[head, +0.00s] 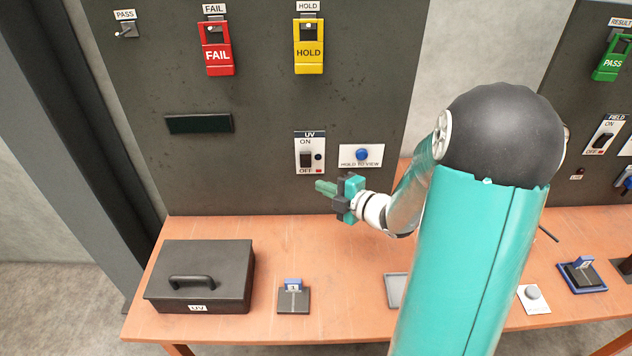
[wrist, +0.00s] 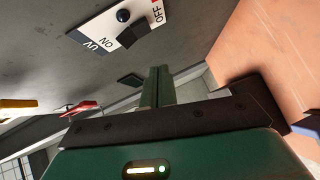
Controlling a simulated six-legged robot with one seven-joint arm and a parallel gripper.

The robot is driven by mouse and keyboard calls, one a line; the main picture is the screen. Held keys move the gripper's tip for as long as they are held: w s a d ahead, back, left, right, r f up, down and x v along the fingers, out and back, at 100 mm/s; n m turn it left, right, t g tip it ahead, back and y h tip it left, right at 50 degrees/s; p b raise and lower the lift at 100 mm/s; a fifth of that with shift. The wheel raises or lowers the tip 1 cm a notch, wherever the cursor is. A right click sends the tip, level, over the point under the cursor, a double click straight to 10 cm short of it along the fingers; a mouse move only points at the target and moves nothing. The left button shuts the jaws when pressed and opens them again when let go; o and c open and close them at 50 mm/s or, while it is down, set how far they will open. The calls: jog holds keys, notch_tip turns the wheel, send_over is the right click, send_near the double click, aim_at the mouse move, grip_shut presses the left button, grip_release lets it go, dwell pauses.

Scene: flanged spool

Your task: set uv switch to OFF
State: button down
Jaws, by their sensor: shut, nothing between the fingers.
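The UV switch (head: 306,159) is a black rocker on a white plate on the dark upright panel, with ON printed above it and OFF below. In the wrist view the rocker (wrist: 133,33) stands out from the plate, beside a round black knob. I cannot tell for sure which way it is set. My gripper (head: 320,187) is shut and empty, just below the plate and apart from the switch. In the wrist view its closed green fingers (wrist: 158,78) point toward the panel, off to one side of the switch.
A blue HOLD TO VIEW button (head: 362,154) sits just right of the switch. Red FAIL (head: 217,55) and yellow HOLD (head: 308,53) tags hang above. A black UV box (head: 205,270) and a small block with a blue piece (head: 293,297) stand on the orange table (head: 270,235).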

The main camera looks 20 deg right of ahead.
jog(key=shift+f+v, duration=0.25)
jog(key=shift+v, duration=1.15)
jog(key=shift+f+v, duration=0.2)
jog(key=shift+v, duration=1.15)
jog(key=shift+s, duration=0.15)
notch_tip(320, 180, up, 10)
jog(key=m+g+h, duration=0.3)
jog(key=m+h, duration=0.6)
jog(key=m, duration=0.2)
jog(key=s+a+r+m+g+y, duration=0.2)
jog(key=s+a+m+g, duration=0.4)
jog(key=s+a, duration=0.9)
jog(key=s+m, duration=0.3)
jog(key=shift+r+m+y, duration=0.3)
jog(key=shift+r+y, duration=0.1)
jog(key=shift+a, duration=0.1)
